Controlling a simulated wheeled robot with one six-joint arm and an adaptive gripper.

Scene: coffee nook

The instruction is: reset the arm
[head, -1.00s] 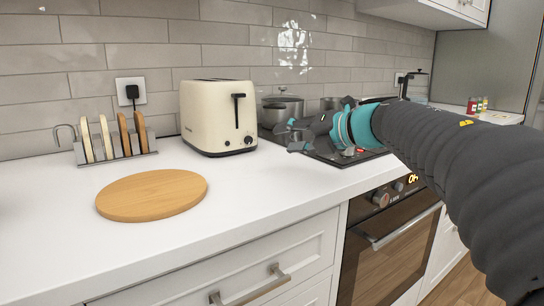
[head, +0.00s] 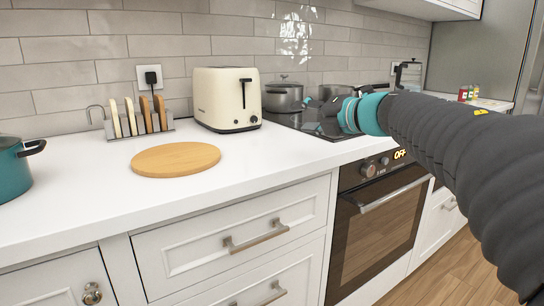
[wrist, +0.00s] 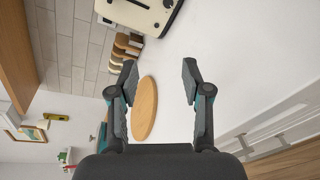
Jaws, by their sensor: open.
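My gripper (wrist: 159,72) is open and empty in the wrist view, its two fingers apart with white counter and the edge of a round wooden board (wrist: 146,108) beyond them. In the head view my arm reaches in from the right, and the gripper (head: 318,112) is over the cooktop area, its fingers small and partly hidden by the wrist. The wooden board (head: 176,159) lies flat on the counter to the left, apart from the gripper.
A teal pot (head: 14,168) is at the left edge. A grey pot (head: 284,97) sits on the cooktop. The front counter (head: 90,200) is clear.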

